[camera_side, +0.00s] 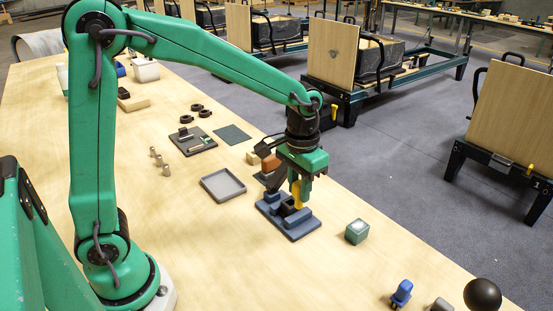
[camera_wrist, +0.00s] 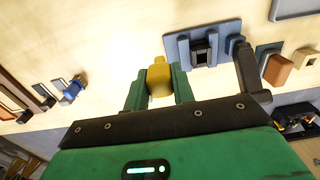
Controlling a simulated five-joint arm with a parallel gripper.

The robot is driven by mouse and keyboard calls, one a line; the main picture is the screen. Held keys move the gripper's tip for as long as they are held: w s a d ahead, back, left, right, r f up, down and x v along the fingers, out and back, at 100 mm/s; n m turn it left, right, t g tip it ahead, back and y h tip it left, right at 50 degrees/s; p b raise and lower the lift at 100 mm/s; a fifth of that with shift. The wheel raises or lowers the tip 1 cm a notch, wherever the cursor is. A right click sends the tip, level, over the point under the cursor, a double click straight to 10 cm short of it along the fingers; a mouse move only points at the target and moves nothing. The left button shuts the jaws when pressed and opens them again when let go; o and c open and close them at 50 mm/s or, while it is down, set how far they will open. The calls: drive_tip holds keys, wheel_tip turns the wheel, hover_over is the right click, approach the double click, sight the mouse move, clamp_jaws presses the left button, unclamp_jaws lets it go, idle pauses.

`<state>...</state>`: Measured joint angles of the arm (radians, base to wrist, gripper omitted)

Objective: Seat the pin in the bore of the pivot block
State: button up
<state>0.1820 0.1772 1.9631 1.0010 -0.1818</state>
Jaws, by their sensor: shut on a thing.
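My gripper (camera_side: 301,188) is shut on a yellow pin (camera_side: 296,193), which points down over the blue-grey fixture plate (camera_side: 300,229). In the wrist view the yellow pin (camera_wrist: 160,79) sits between the green fingers (camera_wrist: 159,86). The dark pivot block (camera_wrist: 202,52) stands on the plate, to the right of the pin and apart from it in that picture. In the side view the pivot block (camera_side: 287,209) is partly hidden by the gripper and pin. The pin's lower end appears close to the block; its exact height cannot be told. The bore is hard to make out.
A grey tray (camera_side: 223,185) lies left of the plate. A green box (camera_side: 356,231) stands to its right, with a blue clamp-like part (camera_side: 401,292) nearer the front. An orange-brown block (camera_wrist: 278,68) is near the fixture. The table between plate and green box is clear.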

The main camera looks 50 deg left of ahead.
drive_tip(key=w+a+f, duration=0.4)
drive_tip(key=a+f, duration=0.1)
drive_tip(key=a, duration=0.3)
drive_tip(key=shift+w+f, duration=0.25)
drive_tip(key=shift+w, duration=0.05)
drive_tip(key=shift+f, duration=0.1)
drive_tip(key=shift+f, duration=1.95)
drive_tip(key=shift+f, duration=0.1)
drive_tip(key=o, duration=1)
